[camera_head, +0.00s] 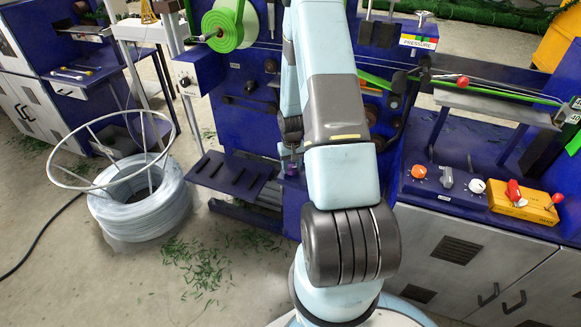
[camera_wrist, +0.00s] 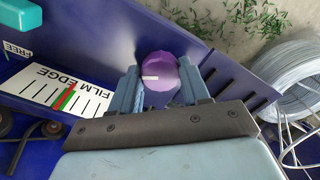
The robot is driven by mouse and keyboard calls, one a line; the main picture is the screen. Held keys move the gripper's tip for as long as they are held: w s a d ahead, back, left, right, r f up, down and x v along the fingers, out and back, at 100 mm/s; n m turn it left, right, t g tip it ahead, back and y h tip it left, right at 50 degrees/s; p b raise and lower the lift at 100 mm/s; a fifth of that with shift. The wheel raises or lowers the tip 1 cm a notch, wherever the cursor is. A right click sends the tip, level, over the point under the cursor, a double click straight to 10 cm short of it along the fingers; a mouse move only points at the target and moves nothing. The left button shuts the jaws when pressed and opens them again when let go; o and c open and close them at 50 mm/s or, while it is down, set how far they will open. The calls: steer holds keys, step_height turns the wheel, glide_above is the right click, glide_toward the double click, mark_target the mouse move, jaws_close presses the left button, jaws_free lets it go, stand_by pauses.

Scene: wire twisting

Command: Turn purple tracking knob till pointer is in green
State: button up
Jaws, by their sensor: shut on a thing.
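The purple knob (camera_wrist: 160,78) is round with a white mark on its face. In the wrist view it sits between the two fingers of my gripper (camera_wrist: 159,88), which is shut on its sides. In the head view a small bit of the purple knob (camera_head: 292,168) shows below my gripper, mostly hidden by the arm. A white scale plate (camera_wrist: 58,90) marked FILM EDGE lies left of the knob. It has black ticks, with a green band and a thin red mark close together near its middle.
A dark blue slotted shelf (camera_head: 228,178) juts out beside the knob. A wire coil (camera_head: 140,200) stands on the floor at left, near green scraps. A control panel (camera_head: 455,190) with knobs and a yellow box (camera_head: 522,205) is at right.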

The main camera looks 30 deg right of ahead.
mark_target(292, 167)
steer(key=shift+w+d, duration=0.1)
stand_by(0.5)
steer(key=o, duration=1.1)
steer(key=shift+c, duration=0.2)
step_height(292, 167, up, 14)
steer(key=shift+f, duration=0.15)
